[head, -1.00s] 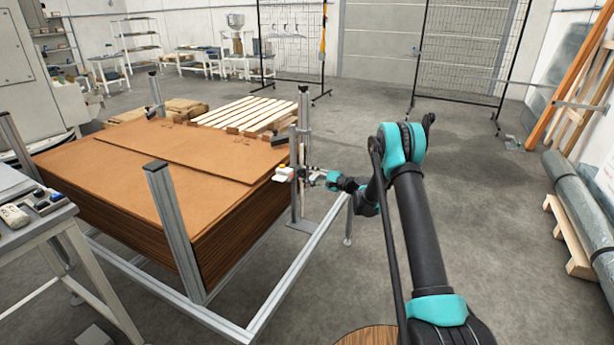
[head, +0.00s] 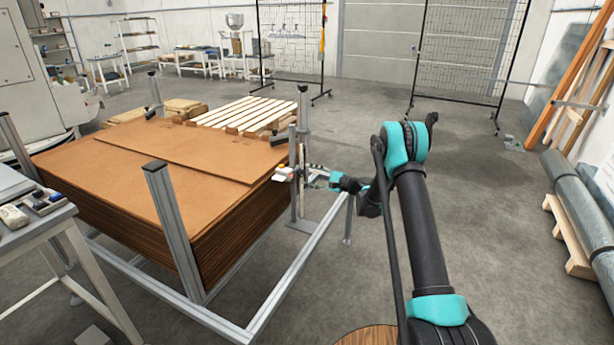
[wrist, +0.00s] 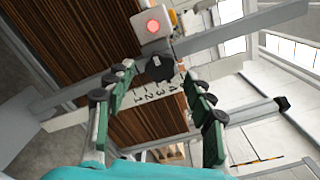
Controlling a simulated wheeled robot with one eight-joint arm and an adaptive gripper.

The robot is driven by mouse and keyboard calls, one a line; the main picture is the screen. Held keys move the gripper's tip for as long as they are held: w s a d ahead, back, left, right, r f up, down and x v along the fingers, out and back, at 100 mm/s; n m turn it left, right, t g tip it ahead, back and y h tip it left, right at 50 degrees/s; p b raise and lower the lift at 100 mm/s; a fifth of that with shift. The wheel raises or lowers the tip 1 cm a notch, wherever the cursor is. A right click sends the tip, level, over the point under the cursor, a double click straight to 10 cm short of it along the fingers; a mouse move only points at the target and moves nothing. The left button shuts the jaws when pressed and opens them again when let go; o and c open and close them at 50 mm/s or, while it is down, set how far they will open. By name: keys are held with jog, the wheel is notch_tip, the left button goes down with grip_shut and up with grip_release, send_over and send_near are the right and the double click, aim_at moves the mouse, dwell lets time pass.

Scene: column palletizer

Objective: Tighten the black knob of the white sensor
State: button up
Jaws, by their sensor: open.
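The white sensor (wrist: 152,26) shows a lit red spot at the top of the wrist view. In the head view the sensor (head: 284,174) sits by the post at the stack's right corner. Its black knob (wrist: 160,67) is just below it in the wrist view. My gripper (wrist: 158,77) is open, with one green-padded finger on each side of the knob in the picture. The pads do not visibly touch the knob, and I cannot tell the depth between them. In the head view my gripper (head: 316,180) is small, to the right of the sensor.
A numbered scale strip (wrist: 150,95) lies behind the knob. Metal bars (wrist: 235,35) cross near the sensor. The brown sheet stack (head: 120,185) stands within a frame of metal posts (head: 175,230).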

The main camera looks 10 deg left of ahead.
jog(key=v, duration=1)
jog(key=shift+d, duration=0.25)
jog(key=shift+s, duration=0.1)
